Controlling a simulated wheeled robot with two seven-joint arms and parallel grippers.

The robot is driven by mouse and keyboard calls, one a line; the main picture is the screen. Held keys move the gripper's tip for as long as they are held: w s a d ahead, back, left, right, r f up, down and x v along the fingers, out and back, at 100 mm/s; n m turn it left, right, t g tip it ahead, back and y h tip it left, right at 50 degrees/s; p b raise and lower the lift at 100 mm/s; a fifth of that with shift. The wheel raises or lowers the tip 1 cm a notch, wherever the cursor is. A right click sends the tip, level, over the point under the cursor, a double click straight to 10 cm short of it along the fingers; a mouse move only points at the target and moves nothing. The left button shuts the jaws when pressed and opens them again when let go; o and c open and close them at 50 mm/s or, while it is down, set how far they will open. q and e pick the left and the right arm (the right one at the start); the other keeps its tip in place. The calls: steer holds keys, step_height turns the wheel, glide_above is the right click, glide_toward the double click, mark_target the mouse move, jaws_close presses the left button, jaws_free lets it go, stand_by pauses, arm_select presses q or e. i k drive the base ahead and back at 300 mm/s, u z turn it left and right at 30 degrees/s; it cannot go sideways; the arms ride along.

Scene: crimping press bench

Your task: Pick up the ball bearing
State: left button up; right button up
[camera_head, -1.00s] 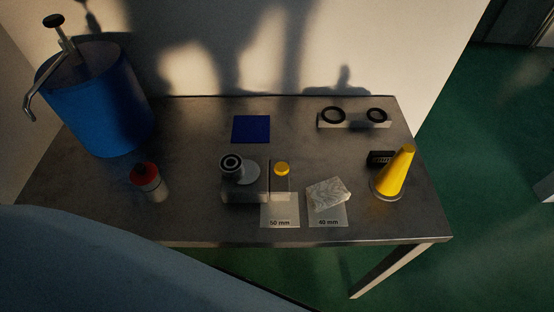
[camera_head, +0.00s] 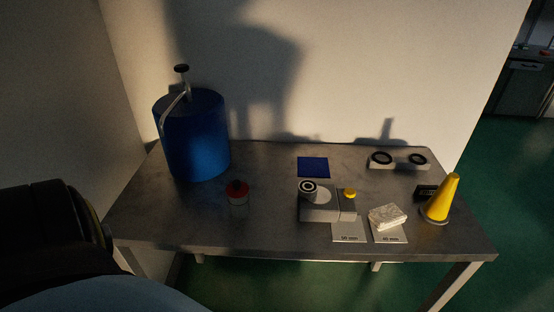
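A small round ring-shaped part with a dark ring and pale face (camera_head: 308,186), which looks like the ball bearing, sits at the left end of a grey block fixture (camera_head: 318,213) on the bench. A pale disc lies beside it on the fixture, and a yellow knob (camera_head: 349,193) is at its right end. Two black rings (camera_head: 381,158) (camera_head: 418,158) rest on a light holder at the back right; I cannot tell exactly what they are. Neither of my grippers is in view; only part of my own body shows at lower left.
The metal bench (camera_head: 265,230) also holds a blue drum with a pump (camera_head: 198,140), a red-topped bottle (camera_head: 238,192), a blue square (camera_head: 313,167), a crumpled cloth-like block (camera_head: 388,217) on a label card, and a yellow cone (camera_head: 441,198). The front left of the bench is clear.

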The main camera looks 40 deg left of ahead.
mark_target(307, 188)
steer(key=u, duration=1.55)
steer(key=i, duration=0.1)
steer(key=z, duration=0.7)
